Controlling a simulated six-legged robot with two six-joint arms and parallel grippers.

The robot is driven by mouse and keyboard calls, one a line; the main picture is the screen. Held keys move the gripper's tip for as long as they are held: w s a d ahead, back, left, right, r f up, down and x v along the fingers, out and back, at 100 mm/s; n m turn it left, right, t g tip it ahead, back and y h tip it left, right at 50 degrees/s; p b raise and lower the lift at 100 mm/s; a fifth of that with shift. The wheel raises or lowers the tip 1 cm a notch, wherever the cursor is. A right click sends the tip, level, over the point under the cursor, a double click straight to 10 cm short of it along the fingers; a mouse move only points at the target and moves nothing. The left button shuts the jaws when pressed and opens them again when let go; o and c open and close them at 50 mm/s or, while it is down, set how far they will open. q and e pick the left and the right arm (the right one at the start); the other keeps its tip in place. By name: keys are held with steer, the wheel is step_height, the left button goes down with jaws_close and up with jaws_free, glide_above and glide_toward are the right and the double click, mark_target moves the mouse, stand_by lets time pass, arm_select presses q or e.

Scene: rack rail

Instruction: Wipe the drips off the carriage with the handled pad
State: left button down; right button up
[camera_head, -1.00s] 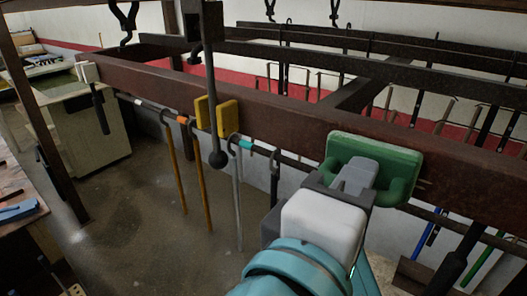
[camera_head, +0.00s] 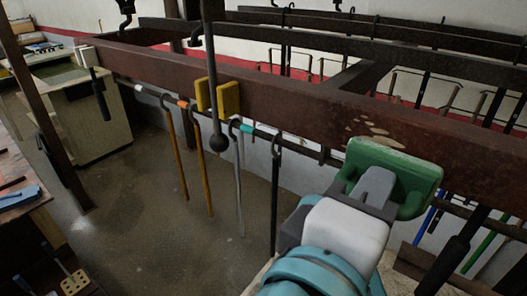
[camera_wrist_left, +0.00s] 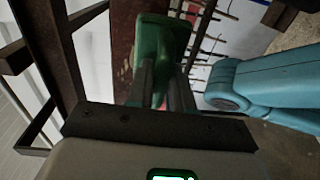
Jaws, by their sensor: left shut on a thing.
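The handled pad (camera_head: 405,165) is a green block with a loop handle, seen against the front face of a long red-brown beam (camera_head: 290,108). I cannot tell whether it touches the beam. My left gripper (camera_head: 372,190) is shut on the pad's handle. In the left wrist view, the gripper fingers (camera_wrist_left: 162,88) hold the green pad (camera_wrist_left: 154,38). Pale tan drips (camera_head: 372,131) show on the beam face just above and left of the pad; any behind the pad are hidden. My right gripper is not in view.
A yellow block (camera_head: 229,97) sits on the beam, beside a dark hanging rod with a ball end (camera_head: 218,143). Several hooked rods (camera_head: 205,175) hang from a thin rail below the beam. A pale cabinet (camera_head: 100,125) stands far left. The floor below is open.

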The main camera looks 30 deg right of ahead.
arm_select(q)
steer(key=shift+h, duration=0.4)
steer(key=w+r, duration=0.1)
steer(key=w+a+r+b, duration=0.1)
steer(key=r, duration=0.1)
steer(key=shift+a+r, duration=0.15)
steer(key=shift+a, duration=0.05)
steer(key=shift+w+a, duration=0.25)
steer(key=shift+w, duration=0.1)
steer(key=shift+w+f+b, duration=0.2)
steer(key=shift+w+b, duration=0.25)
steer(key=shift+b, duration=0.1)
steer(key=a, duration=0.6)
steer(key=shift+w+a, duration=0.25)
steer(key=shift+a, duration=0.05)
steer(key=shift+s, duration=0.1)
